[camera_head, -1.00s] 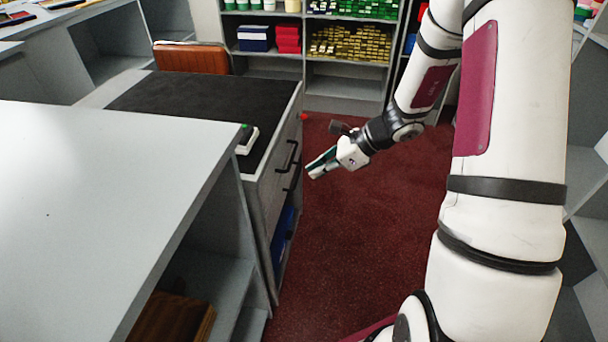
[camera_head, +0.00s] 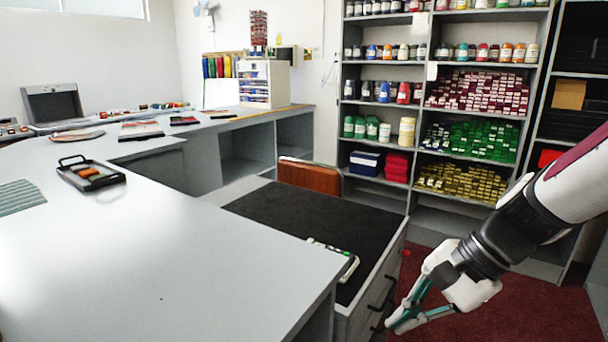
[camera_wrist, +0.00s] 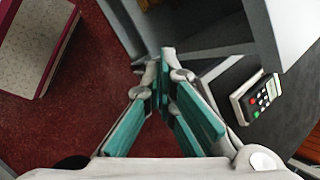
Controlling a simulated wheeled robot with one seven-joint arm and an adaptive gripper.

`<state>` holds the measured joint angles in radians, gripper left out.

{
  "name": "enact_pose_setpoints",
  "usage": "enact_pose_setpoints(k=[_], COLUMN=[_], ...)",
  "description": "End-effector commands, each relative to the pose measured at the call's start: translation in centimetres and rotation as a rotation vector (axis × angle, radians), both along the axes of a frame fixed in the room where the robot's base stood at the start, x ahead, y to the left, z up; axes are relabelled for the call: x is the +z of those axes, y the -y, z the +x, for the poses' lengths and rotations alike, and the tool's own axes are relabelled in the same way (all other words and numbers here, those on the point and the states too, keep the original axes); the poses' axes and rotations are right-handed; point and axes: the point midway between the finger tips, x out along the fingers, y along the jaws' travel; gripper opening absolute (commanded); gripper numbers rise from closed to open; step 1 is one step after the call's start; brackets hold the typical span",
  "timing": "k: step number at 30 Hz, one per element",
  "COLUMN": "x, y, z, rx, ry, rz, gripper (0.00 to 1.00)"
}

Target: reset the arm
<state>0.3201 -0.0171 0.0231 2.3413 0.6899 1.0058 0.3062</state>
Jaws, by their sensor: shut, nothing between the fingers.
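My gripper (camera_head: 396,325) is at the lower right of the head view, beside the drawer front of the low cabinet with the black top. It also shows in the wrist view (camera_wrist: 165,62), with its two teal-padded fingers together and nothing between them. It hangs over the red carpet side of the cabinet and points down to the left. My white arm enters from the right edge.
A black-topped drawer cabinet (camera_head: 292,215) bears a white keypad device (camera_head: 350,266), also in the wrist view (camera_wrist: 257,97). A grey counter (camera_head: 150,262) fills the left, with a black tray (camera_head: 91,174) on it. Shelves (camera_head: 440,206) stand behind. Red carpet (camera_head: 545,302) is open at right.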

Motion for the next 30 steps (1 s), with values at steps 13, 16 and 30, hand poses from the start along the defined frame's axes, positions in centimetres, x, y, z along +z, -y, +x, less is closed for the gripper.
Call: enact_pose_setpoints(k=[13, 16, 30], x=[4.7, 4.9, 8.1], y=[0.3, 1.1, 3.7], z=[-14.1, -16.0, -19.7], rx=[0.681, 0.773, 0.962], ry=[0.214, 0.238, 0.312], rz=[-0.392, -0.459, -0.644], gripper=[0.0, 0.0, 0.0])
